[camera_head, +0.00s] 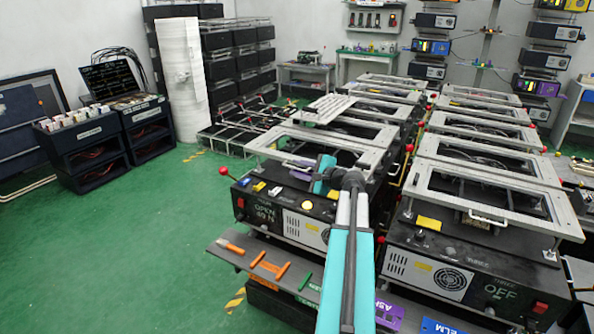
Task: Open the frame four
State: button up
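My teal and black arm reaches up from the bottom edge, in front of the box's right part. My gripper (320,174) is at the frame's near side; contact cannot be told. Its fingers are too small and partly hidden to show whether they are open.
The nearest right fixture (470,270) shows "OFF" and has a lowered-looking frame with a handle (486,217). More framed fixtures stand in rows behind. A low shelf (240,257) with orange and green handles lies in front. Green floor (120,250) is free at left.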

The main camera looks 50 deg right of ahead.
jog(key=shift+c, duration=0.4)
grip_shut()
dwell(0.9)
jog(key=shift+a, duration=0.2)
